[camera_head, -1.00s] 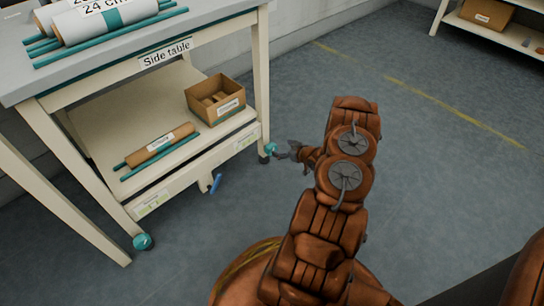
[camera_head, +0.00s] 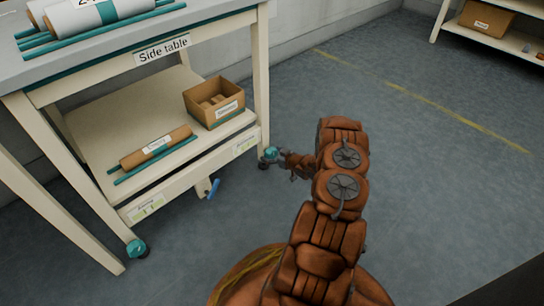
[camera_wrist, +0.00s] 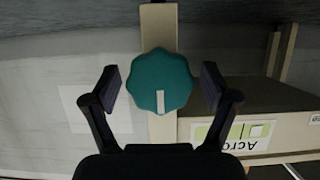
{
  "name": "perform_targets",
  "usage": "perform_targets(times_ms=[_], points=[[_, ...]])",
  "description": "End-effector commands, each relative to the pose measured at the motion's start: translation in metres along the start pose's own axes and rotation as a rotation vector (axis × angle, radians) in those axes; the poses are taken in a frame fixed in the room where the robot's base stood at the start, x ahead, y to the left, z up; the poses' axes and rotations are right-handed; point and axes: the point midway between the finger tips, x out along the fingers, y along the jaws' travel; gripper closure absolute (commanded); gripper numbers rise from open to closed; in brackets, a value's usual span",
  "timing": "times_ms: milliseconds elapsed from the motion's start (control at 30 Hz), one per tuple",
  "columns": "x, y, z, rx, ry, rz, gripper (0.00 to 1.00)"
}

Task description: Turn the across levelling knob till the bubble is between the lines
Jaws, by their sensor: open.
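The teal scalloped knob (camera_wrist: 162,82) with a pale pointer mark sits at the table leg in the wrist view. It also shows low on the right leg of the side table in the head view (camera_head: 269,154). My gripper (camera_wrist: 162,76) is open, with one finger on each side of the knob and small gaps to both. In the head view my gripper (camera_head: 284,156) is beside that knob. A label starting "Acro" (camera_wrist: 207,134), upside down, with a green level (camera_wrist: 250,131) is right of the knob. I cannot make out the bubble clearly.
A second teal knob (camera_head: 137,248) is on the table's left front leg, and a blue lever (camera_head: 213,188) hangs under the lower shelf. An open carton (camera_head: 202,120) and a brown roll (camera_head: 157,147) lie on that shelf. The floor to the right is clear.

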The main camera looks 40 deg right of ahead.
Motion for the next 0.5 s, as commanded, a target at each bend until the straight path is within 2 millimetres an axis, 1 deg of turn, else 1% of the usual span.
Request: perform_targets(times_ms=[267, 500], points=[[0.0009, -0.0001, 0.0002, 0.001, -0.001, 0.0, 0.16], [0.0007, -0.0001, 0.0004, 0.001, -0.001, 0.0, 0.41]])
